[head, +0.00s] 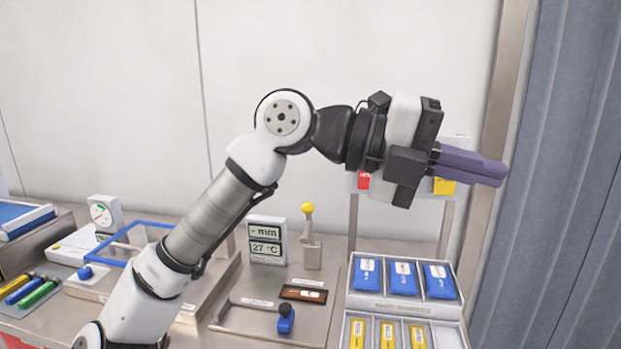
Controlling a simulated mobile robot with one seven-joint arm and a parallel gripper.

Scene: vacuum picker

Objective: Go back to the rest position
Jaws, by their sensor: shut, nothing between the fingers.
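My gripper (474,166) is at the upper right of the head view, raised well above the table and pointing right. Its purple fingers lie together, with nothing between them. My arm rises from the lower left and bends at the elbow. The gripper touches nothing that I can see.
A white tray (404,306) holds blue packets (403,279) and yellow packets (387,335). A display (266,240), a yellow-knobbed post (308,209) and a blue-knobbed lever (286,319) stand left of it. A grey curtain (557,180) hangs at right.

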